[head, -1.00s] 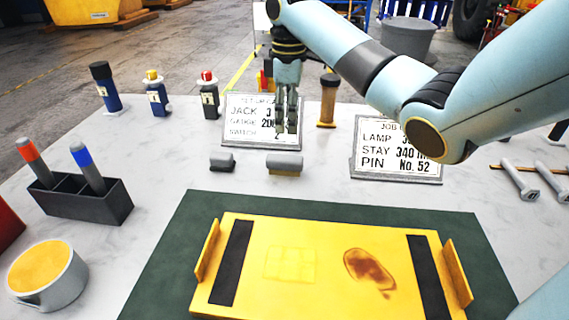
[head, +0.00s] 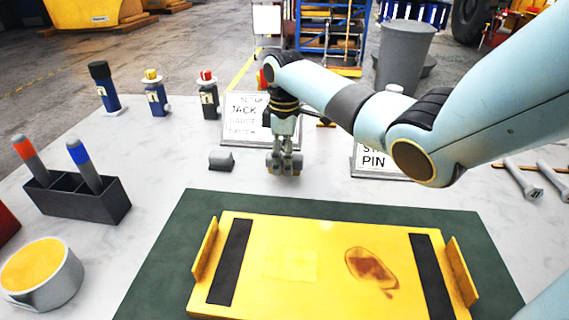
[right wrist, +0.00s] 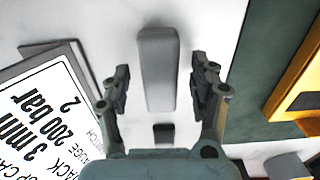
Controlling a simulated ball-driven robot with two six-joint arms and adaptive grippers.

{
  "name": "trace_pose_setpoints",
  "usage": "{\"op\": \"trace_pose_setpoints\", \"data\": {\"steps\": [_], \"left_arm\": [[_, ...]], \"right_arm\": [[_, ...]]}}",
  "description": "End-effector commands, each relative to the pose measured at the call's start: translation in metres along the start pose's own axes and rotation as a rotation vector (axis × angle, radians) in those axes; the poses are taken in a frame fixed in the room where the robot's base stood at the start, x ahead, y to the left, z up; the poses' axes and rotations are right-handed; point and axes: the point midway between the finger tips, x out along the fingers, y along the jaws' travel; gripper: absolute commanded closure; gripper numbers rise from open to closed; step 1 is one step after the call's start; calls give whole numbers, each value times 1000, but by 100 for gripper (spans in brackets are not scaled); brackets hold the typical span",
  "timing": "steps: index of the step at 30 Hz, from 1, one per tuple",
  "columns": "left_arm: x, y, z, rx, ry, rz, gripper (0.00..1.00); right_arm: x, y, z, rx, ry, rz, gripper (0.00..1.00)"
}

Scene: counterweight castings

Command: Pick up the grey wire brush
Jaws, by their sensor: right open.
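The grey wire brush is a rounded grey bar (right wrist: 158,62) lying on the white tabletop in the right wrist view. In the head view it is mostly hidden behind my right gripper (head: 284,166), just beyond the green mat. My right gripper is open and points down over the brush. In the right wrist view its two fingers (right wrist: 161,84) stand on either side of the brush, with visible gaps; I cannot tell their exact height above the table. My left gripper is out of view.
A smaller grey block (head: 221,161) lies left of the brush. Behind stand a JACK sign (head: 236,130) and a PIN sign (head: 376,162), partly hidden by my arm. In front are the green mat (head: 200,210) and yellow tray (head: 325,260). A dark pen holder (head: 90,208) stands left.

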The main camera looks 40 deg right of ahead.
Motion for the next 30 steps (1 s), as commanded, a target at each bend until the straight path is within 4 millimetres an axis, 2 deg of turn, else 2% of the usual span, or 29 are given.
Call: {"op": "trace_pose_setpoints", "data": {"steps": [29, 30], "left_arm": [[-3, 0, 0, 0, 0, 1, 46], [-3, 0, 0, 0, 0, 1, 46]], "right_arm": [[5, 0, 0, 0, 0, 0, 38], [5, 0, 0, 0, 0, 0, 44]]}}
